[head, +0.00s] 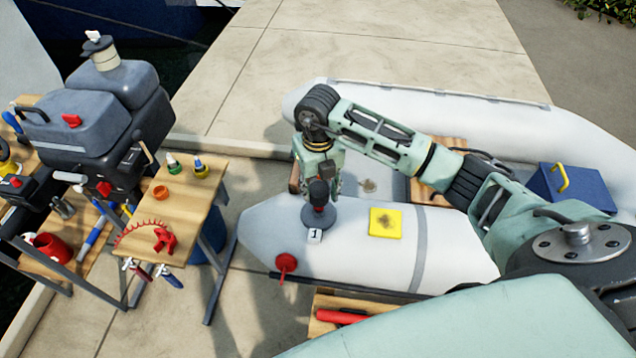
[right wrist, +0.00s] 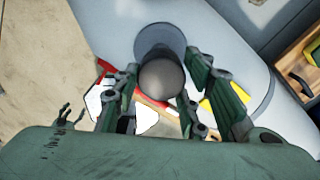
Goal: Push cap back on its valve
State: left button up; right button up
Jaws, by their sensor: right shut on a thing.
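A dark grey cap (head: 318,217) with a wide round disc and a knob on top is at the near end of the white inflatable tube, beside a white tag marked 1 (head: 315,236). My right gripper (head: 320,185) points down over it and is shut on its knob. In the right wrist view the cap's round knob (right wrist: 162,79) sits between the fingers, with the disc (right wrist: 160,43) beyond it. The valve under the disc is hidden, and I cannot tell whether the disc is seated. My left gripper is not in view.
A red round part (head: 286,262) is on the tube's near side. A yellow pad (head: 385,222) lies on the tube to the right. A wooden bench (head: 185,215) with bottles and red parts stands left, by a dark outboard motor (head: 95,120). A blue box (head: 572,188) is far right.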

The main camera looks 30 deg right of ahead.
aim_at(318, 202)
jog(key=shift+f+b, duration=1.75)
jog(key=shift+f, duration=0.95)
jog(key=shift+f+b, duration=0.5)
jog(key=shift+f, duration=0.05)
jog(key=o, duration=0.8)
jog(key=shift+r, duration=0.1)
jog(key=shift+r+p, duration=4)
jog(key=shift+r, duration=1.4)
